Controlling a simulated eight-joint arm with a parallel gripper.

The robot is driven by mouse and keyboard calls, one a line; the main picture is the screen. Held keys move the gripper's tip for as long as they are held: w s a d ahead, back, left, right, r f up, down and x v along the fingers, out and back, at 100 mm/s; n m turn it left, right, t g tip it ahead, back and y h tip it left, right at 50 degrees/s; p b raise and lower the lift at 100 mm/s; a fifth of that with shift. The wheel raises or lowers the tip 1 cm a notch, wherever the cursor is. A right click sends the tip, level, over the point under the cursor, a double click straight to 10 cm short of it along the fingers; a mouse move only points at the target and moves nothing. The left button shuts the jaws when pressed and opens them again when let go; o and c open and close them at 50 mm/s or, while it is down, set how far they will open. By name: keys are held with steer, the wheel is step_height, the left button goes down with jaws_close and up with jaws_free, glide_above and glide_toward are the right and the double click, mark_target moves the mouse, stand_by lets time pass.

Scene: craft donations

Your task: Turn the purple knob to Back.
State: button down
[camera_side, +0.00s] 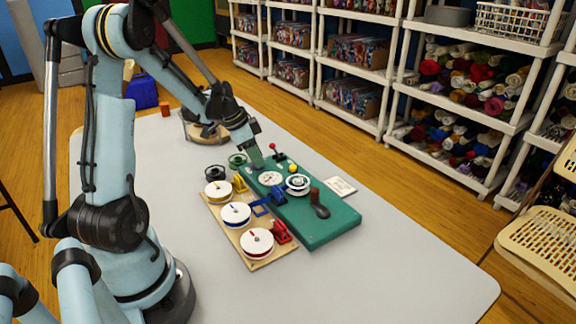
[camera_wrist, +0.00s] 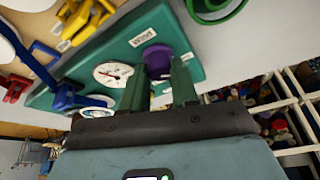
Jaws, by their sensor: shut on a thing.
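The purple knob (camera_wrist: 157,57) sits near one end of the green panel (camera_side: 333,227), which also fills much of the wrist view (camera_wrist: 115,47). My gripper (camera_wrist: 158,68) is shut on the knob, with one green finger on each side of it. A white label (camera_wrist: 142,38) stands on the panel beside the knob; I cannot read it with certainty. A round white gauge (camera_wrist: 113,74) with a red needle is close by. In the side view my gripper (camera_side: 256,158) reaches down to the panel's far end and hides the knob.
The panel also carries a red-tipped lever (camera_side: 273,148), a yellow ball (camera_side: 293,169), a white dial (camera_side: 297,181) and a dark handle (camera_side: 319,208). A wooden board (camera_side: 270,262) with white discs and coloured clamps lies alongside. The table's near right (camera_side: 410,275) is clear.

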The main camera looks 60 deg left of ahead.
steer(key=c, duration=1.1)
jaws_free()
steer(key=shift+c, duration=0.2)
steer(key=v, duration=1.2)
steer(key=shift+r, duration=0.1)
steer(key=s+d+n+t, duration=0.1)
steer(key=d+n, duration=0.1)
steer(key=d, duration=1.1)
steer(key=d+f+n+t+y, duration=0.1)
steer(key=d+n, duration=0.1)
steer(key=d, duration=1)
steer(key=shift+s+d+t, duration=0.35)
steer(key=shift+t, duration=0.05)
